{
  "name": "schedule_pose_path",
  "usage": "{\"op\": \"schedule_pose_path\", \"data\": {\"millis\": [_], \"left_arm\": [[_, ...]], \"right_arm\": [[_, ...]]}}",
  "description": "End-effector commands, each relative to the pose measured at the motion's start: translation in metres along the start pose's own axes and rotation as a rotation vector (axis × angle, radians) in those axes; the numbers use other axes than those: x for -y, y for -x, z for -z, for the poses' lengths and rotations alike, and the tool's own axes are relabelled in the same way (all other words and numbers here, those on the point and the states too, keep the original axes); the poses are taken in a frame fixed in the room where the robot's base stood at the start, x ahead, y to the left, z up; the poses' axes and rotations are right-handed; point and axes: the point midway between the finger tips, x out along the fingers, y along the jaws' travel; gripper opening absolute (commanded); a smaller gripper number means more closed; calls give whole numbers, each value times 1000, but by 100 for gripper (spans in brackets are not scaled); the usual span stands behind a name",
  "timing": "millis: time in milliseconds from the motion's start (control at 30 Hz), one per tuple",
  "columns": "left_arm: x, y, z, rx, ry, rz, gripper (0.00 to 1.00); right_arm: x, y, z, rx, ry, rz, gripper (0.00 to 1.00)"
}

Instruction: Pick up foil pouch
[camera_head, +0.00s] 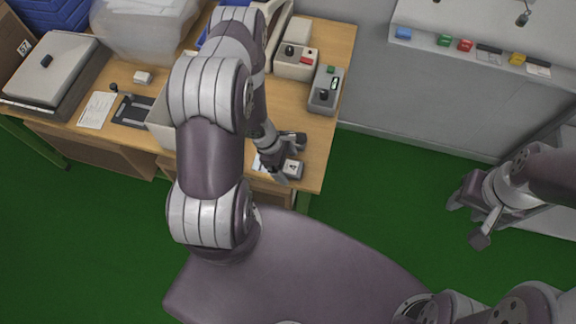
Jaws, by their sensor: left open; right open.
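A small pale grey packet with a dark mark, which looks like the foil pouch (294,170), lies near the front right corner of the wooden table (340,50). My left gripper (289,158) is open right at the packet, with one finger beyond it and one on the near side. I cannot tell whether the fingers touch it. The gripper hides part of the packet. My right gripper (468,221) is open and empty over the green floor at the right.
Two small grey control boxes (296,62) (325,90) stand behind the packet. A white bin (162,125) is partly hidden by my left arm. A white sheet (97,110) and a grey case (52,73) are at the left. A grey cabinet (450,90) stands at the right.

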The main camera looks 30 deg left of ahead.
Motion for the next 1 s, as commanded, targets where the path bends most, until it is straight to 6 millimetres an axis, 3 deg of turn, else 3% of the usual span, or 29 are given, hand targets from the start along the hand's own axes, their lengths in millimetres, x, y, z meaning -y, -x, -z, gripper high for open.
{"op": "schedule_pose_path", "data": {"millis": [67, 100, 267, 633, 833, 1000], "left_arm": [[0, 0, 0, 0, 0, 0, 92], [0, 0, 0, 0, 0, 0, 85], [0, 0, 0, 0, 0, 0, 33], [-1, 5, -2, 0, -2, -2, 31], [-2, 38, -15, -1, -4, -5, 31], [33, 50, -36, 0, -3, -3, 31]], "right_arm": [[0, 0, 0, 0, 0, 0, 43], [0, 0, 0, 0, 0, 0, 43], [0, 0, 0, 0, 0, 0, 43], [0, -1, 0, 0, 0, 0, 43], [0, -7, -1, 0, 0, 0, 43], [0, -23, -3, 0, 0, 0, 43]]}}
